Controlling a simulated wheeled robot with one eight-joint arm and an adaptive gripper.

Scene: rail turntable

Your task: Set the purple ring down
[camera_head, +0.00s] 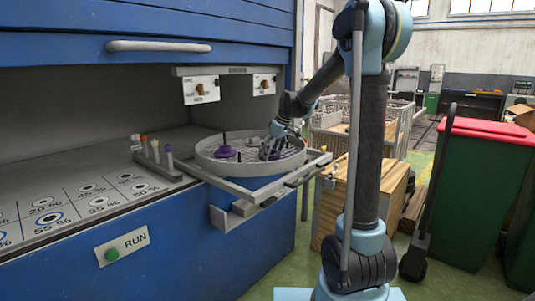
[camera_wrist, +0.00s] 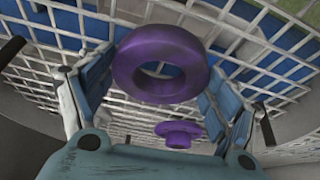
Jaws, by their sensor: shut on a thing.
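The purple ring (camera_wrist: 160,41) is between the two fingers of my gripper (camera_wrist: 158,85) in the wrist view. It is held above a white wire grid, and its hole shows the grid behind it. In the head view my gripper (camera_head: 272,147) is low over the right part of the round grey turntable basket (camera_head: 206,167). I cannot make out the ring clearly there. A second purple piece, a flanged knob shape (camera_head: 225,151), sits on the basket's left part. A purple flanged piece (camera_wrist: 178,134) also shows below the ring in the wrist view, apart from it.
Grey rails (camera_head: 247,205) frame the basket on the blue cabinet. Several marker-like pegs (camera_head: 154,151) stand left of it. A panel with a green RUN button (camera_head: 112,254) is at the front. A wooden crate (camera_head: 334,205) and green bin (camera_head: 478,190) stand right.

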